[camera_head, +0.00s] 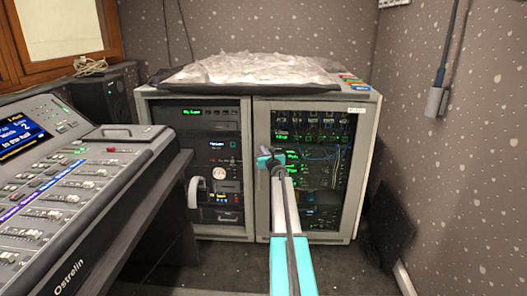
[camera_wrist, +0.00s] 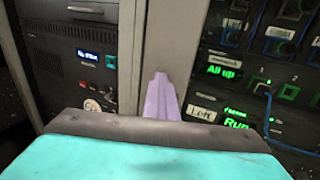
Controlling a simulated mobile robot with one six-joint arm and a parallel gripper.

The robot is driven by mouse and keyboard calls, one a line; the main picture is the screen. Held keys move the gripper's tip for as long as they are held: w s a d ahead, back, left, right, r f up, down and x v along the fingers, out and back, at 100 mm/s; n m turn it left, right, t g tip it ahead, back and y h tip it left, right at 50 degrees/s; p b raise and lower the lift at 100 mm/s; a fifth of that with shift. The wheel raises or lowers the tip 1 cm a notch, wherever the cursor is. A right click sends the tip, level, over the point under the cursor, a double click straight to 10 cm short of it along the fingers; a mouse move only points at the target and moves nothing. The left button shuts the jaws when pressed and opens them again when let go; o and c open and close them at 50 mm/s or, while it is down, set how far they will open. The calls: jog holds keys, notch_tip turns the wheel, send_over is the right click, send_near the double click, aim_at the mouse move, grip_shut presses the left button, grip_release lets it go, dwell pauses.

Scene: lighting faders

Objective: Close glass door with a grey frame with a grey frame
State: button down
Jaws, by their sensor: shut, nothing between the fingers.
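A grey rack cabinet (camera_head: 248,190) stands against the back wall with two bays of lit equipment side by side. The right bay has a grey-framed front (camera_head: 262,130) that looks like the glass door; it appears flush or nearly flush with the cabinet, and I cannot tell whether it is fully closed. My gripper (camera_head: 268,160) is in front of this bay, near its left frame edge. In the wrist view its purple fingers (camera_wrist: 161,95) are shut and empty, pointing at the grey upright (camera_wrist: 178,35) between the bays. Contact with it cannot be judged.
A mixing console (camera_head: 70,190) fills the left side. A crumpled plastic-covered item (camera_head: 250,70) lies on the cabinet top. A dark panel (camera_head: 388,225) leans by the right wall. A grey wall fitting (camera_head: 436,101) hangs at right. Dark carpet is clear in front of the cabinet.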

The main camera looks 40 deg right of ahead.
jog(key=s+a, duration=0.9)
jog(key=a, duration=0.1)
jog(key=shift+s, duration=0.3)
dwell(0.5)
jog(key=shift+a, duration=0.1)
dwell(0.4)
